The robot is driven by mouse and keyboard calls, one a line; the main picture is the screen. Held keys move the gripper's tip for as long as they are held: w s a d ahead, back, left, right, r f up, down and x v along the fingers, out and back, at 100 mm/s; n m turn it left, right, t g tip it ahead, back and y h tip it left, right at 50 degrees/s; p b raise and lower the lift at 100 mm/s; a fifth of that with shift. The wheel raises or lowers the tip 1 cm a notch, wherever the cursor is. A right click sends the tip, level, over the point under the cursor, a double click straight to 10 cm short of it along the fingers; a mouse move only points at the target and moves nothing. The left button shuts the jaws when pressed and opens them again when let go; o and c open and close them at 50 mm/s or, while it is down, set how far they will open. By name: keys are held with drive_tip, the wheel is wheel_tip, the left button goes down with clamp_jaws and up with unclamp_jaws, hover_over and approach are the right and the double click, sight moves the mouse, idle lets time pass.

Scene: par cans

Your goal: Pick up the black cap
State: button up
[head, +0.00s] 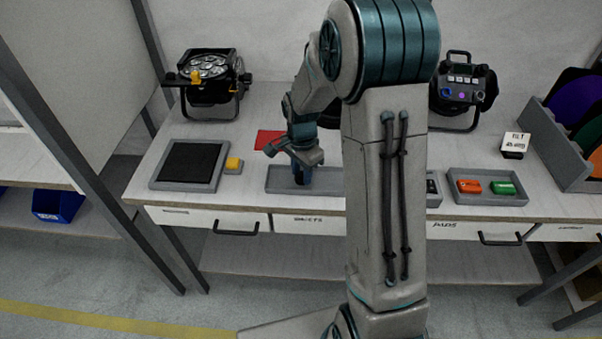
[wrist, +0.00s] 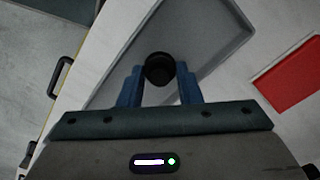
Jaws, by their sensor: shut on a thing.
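The black cap (wrist: 159,69) is a small round black piece between the blue fingertips of my gripper (wrist: 160,82) in the wrist view. My gripper is shut on it, one finger on each side. The grey tray (wrist: 205,50) lies beneath, and I cannot tell how high the cap is above its floor. In the head view my gripper (head: 301,178) is over the left part of the grey tray (head: 277,182), and the cap is hidden there.
A red card (head: 267,139) lies behind the tray. A black pad in a grey frame (head: 190,165) and a yellow button (head: 233,164) are to the left. A par can (head: 207,80) stands at back left. A tray with orange and green pieces (head: 487,199) is at right.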

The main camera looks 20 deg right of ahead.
sight(301, 173)
wheel_tip(301, 173, up, 4)
drive_tip(key=shift+f, duration=0.1)
drive_tip(key=s+d+r, duration=0.2)
drive_tip(key=d+r, duration=0.5)
drive_tip(key=d, duration=0.4)
drive_tip(key=shift+s+d+b, duration=0.2)
drive_tip(key=shift+d+b, duration=0.05)
drive_tip(key=shift+b, duration=0.1)
drive_tip(key=shift+a+f, duration=0.1)
drive_tip(key=shift+f, duration=0.05)
